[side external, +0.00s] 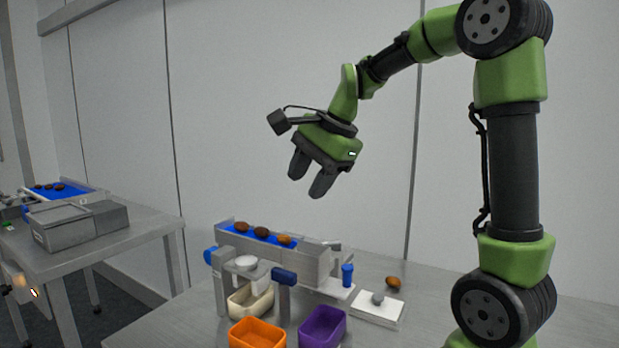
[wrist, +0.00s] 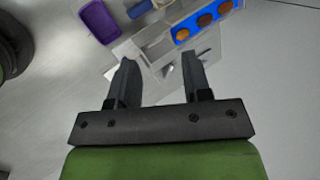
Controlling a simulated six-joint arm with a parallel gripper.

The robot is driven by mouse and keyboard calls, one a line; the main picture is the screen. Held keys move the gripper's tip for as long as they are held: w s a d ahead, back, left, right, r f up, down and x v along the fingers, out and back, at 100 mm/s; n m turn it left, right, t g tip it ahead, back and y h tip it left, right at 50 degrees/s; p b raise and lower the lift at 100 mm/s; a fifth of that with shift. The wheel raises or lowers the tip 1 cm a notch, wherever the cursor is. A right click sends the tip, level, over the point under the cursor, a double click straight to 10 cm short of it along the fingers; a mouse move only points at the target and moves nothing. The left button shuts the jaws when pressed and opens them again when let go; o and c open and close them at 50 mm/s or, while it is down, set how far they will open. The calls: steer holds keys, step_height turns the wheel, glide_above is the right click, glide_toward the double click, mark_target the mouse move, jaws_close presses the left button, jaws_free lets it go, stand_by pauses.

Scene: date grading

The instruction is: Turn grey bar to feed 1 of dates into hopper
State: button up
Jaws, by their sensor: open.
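My gripper (side external: 308,184) is open and empty, high above the feeder with its fingers pointing down. In the wrist view its two fingers (wrist: 157,62) are spread apart with nothing between them. The feeder is a light grey housing (side external: 310,268) with a blue channel on top. Three brown dates lie in a row there: one at the left (side external: 241,227), one in the middle (side external: 261,232), and a lighter one at the right end (side external: 284,240). A small grey bar-like piece (side external: 331,244) shows at the channel's right end; its exact shape is unclear. The hopper is not clearly distinguishable.
An orange bin (side external: 257,335), a purple bin (side external: 322,328) and a cream bin (side external: 250,300) stand in front. A blue cylinder (side external: 347,275), a white plate with a grey knob (side external: 377,310) and a loose date (side external: 393,282) are to the right. Another table (side external: 100,245) stands left.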

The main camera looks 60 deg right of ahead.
steer(key=shift+s+a, duration=0.15)
steer(key=shift+a, duration=0.1)
steer(key=shift+c, duration=0.9)
steer(key=d+h, duration=0.1)
steer(key=d, duration=0.1)
steer(key=d+f+n+h, duration=0.1)
steer(key=d, duration=0.2)
steer(key=d+n+h, duration=0.1)
steer(key=d+h, duration=0.1)
steer(key=d, duration=0.1)
steer(key=shift+s+d+f+g, duration=0.15)
steer(key=shift+s+f+g, duration=0.1)
steer(key=shift+s+g, duration=0.05)
jaws_close()
steer(key=d+n+t+h, duration=0.1)
steer(key=d+n+h, duration=0.4)
steer(key=d+n, duration=0.6)
steer(key=s+f+n+t+y, duration=0.2)
steer(key=s+f+n+y, duration=0.2)
steer(key=f+n+y, duration=0.7)
steer(key=w+f+n+h, duration=0.1)
steer(key=w+f, duration=0.1)
steer(key=w+f+n+h, duration=0.1)
steer(key=w+f, duration=0.1)
steer(key=f, duration=0.1)
steer(key=w+f+n+h, duration=0.1)
steer(key=w+f+n, duration=0.1)
steer(key=f, duration=0.1)
steer(key=shift+d+f, duration=0.15)
steer(key=shift+d, duration=0.05)
